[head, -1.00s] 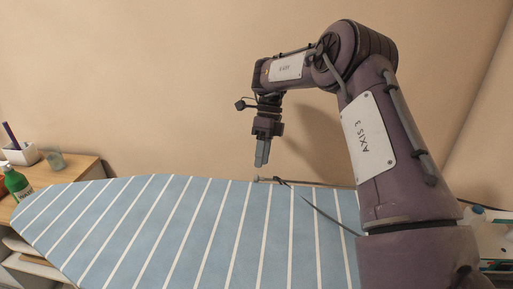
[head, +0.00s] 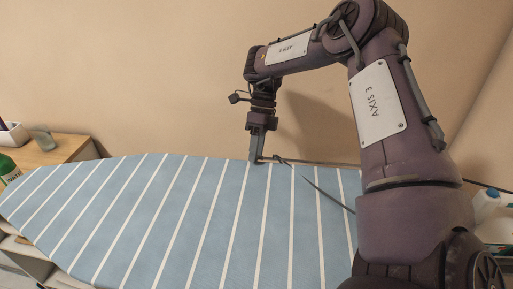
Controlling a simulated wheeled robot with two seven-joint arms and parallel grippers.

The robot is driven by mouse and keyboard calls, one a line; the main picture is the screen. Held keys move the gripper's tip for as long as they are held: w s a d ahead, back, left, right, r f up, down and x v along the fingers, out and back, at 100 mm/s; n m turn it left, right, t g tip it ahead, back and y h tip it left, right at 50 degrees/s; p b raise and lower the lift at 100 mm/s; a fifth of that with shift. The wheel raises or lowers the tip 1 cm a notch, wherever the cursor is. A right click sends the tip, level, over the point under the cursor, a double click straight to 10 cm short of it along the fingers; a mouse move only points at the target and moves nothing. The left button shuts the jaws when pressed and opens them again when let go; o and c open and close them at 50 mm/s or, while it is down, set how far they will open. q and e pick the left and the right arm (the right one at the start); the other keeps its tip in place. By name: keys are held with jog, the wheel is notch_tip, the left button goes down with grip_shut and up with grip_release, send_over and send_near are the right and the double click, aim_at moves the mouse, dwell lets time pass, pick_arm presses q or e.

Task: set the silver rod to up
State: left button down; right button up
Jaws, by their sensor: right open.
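A thin greyish rod (head: 325,163), which looks like the silver rod, lies nearly level along the far edge of the striped ironing board (head: 190,215). My right gripper (head: 256,158) points down at the rod's left end, by the board's far edge. Its fingers look close together from this side and the gap between them is hard to see, but it is open and I see nothing held. I cannot tell whether the fingers touch the rod. My left gripper is out of view.
A dark cord (head: 318,188) runs from near the rod down across the board. A wooden cabinet top (head: 55,150) with a glass (head: 43,138) and a green bottle (head: 7,167) is at left. A white bottle (head: 486,206) stands at far right. The wall is close behind.

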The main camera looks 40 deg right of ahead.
grip_shut()
dwell(0.3)
